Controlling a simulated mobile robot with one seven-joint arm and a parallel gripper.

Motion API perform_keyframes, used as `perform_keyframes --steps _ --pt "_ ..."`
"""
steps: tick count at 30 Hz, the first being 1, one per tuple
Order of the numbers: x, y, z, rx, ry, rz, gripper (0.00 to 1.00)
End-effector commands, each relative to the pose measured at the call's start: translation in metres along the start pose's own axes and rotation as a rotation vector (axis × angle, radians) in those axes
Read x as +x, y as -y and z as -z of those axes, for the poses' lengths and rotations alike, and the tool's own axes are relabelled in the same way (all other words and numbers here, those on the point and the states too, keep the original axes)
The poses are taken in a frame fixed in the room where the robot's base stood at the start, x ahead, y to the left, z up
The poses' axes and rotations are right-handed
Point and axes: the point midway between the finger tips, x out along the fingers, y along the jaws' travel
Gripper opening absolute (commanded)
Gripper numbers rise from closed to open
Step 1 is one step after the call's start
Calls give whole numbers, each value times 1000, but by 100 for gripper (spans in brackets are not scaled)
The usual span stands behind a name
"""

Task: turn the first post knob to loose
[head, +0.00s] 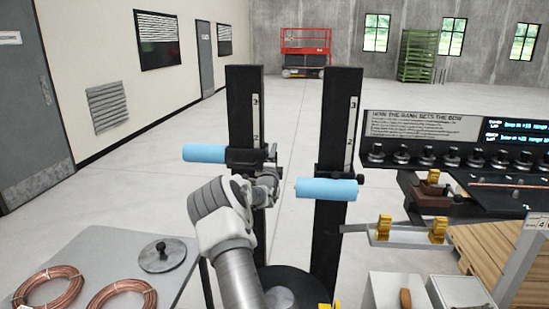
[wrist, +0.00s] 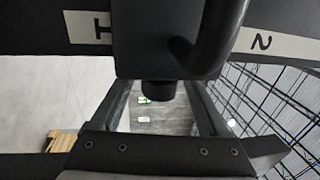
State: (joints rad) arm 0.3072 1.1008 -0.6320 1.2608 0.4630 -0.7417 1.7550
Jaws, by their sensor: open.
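Two black upright posts stand side by side, a left post (head: 244,105) and a right post (head: 340,110), each with a pale numbered scale strip. Each carries a sliding block with a light blue roller, the left roller (head: 205,153) higher than the right roller (head: 327,188). My gripper (head: 268,182) is at the right side of the left post's block, mostly seen edge-on. In the wrist view, a short black knob (wrist: 158,90) sticks out of the dark block (wrist: 150,40). My open gripper (wrist: 160,100) has a finger on either side of it; contact is unclear.
A grey table (head: 130,250) with copper coils (head: 48,285) and a round knobbed disc (head: 163,255) lies at left. A panel with a row of black knobs (head: 428,155) and a bracket with yellow clamps (head: 408,235) stand right.

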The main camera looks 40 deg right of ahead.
Motion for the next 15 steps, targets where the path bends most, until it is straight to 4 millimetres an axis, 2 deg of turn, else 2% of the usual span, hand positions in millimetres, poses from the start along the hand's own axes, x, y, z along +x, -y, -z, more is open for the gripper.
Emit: perform_keyframes --steps 5,15 --pt "0 0 0 0 0 0 78" --pt "0 0 0 0 0 0 17"
